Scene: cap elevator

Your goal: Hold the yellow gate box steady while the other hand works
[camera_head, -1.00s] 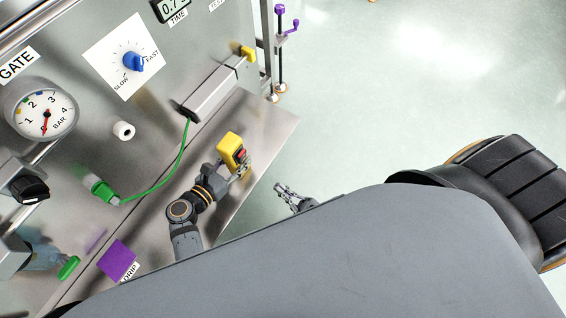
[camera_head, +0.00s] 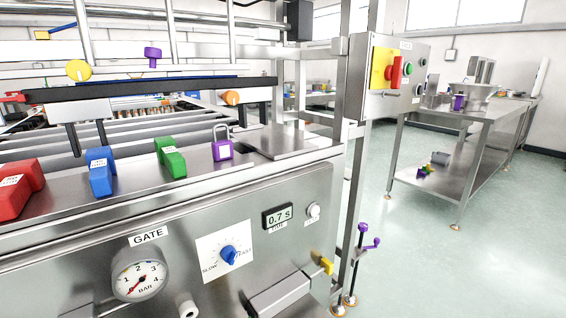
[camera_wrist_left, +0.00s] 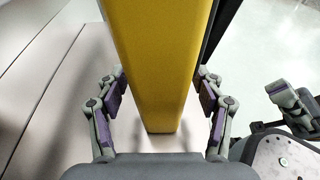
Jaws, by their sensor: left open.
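The yellow gate box (camera_wrist_left: 155,60) fills the upper middle of the left wrist view, seen close up. My left gripper (camera_wrist_left: 160,88) is open, with one finger on each side of the box. Light gaps show between the pads and the lower part of the box, so the fingers look apart from it. My right gripper (camera_wrist_left: 292,104) shows partly at the right edge of that view, beside the box; I cannot tell how far it is open. The head view shows neither gripper and not this box.
In the head view, the machine front carries a GATE gauge (camera_head: 139,280), a blue speed knob (camera_head: 228,256) and a time display (camera_head: 277,216). Red, blue, green (camera_head: 171,157) and purple items sit on its ledge. Open floor (camera_head: 450,270) lies at the right.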

